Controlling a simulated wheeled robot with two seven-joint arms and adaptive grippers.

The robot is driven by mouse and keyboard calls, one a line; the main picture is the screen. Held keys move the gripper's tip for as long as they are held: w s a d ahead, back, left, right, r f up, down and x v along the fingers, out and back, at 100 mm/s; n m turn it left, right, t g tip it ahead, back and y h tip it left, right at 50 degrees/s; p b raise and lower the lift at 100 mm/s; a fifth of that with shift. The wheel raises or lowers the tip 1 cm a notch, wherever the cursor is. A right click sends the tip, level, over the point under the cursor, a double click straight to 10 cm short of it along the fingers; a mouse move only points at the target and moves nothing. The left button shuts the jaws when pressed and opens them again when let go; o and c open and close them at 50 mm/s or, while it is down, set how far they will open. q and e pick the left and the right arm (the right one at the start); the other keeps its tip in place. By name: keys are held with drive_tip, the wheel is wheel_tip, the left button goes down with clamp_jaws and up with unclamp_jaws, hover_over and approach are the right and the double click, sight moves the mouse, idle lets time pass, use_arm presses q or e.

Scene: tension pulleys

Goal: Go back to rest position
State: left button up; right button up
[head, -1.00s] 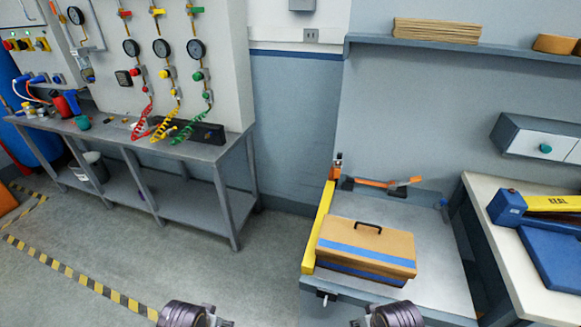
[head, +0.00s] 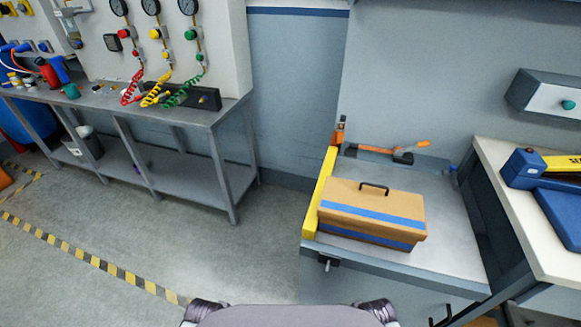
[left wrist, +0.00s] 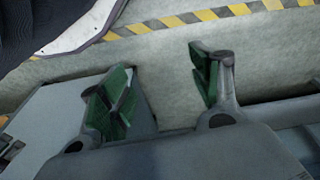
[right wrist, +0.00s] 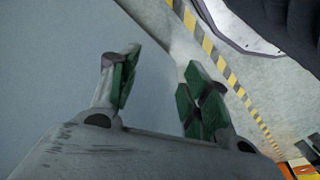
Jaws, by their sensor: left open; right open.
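My left gripper (left wrist: 165,92) is open and empty in the left wrist view, its green-padded fingers apart above the grey floor. My right gripper (right wrist: 158,95) is open and empty in the right wrist view, with a plain grey-blue surface behind its fingers. In the head view only rounded dark parts of my arms show at the bottom edge, and neither gripper's fingers are visible there.
A tan toolbox (head: 372,212) with blue bands sits on a grey bench (head: 440,235) beside a yellow bar (head: 320,192). A metal table (head: 190,125) with coiled hoses stands at the left. The floor (head: 230,255) between is clear.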

use_arm(q)
wheel_tip(320, 180, down, 10)
drive_tip(key=s+b, duration=0.2)
drive_tip(key=b, duration=0.1)
drive_tip(key=shift+d+g, duration=0.2)
drive_tip(key=shift+g, duration=0.1)
use_arm(e)
wheel_tip(320, 180, down, 10)
drive_tip(key=s, duration=0.2)
drive_tip(key=shift+a+g, duration=0.2)
drive_tip(key=shift+g, duration=0.1)
use_arm(q)
drive_tip(key=shift+s+a+f+p, duration=0.1)
drive_tip(key=shift+s+f+p, duration=0.1)
drive_tip(key=shift+p, duration=0.5)
use_arm(e)
drive_tip(key=shift+s+d+f, duration=0.1)
drive_tip(key=shift+s+f, duration=0.1)
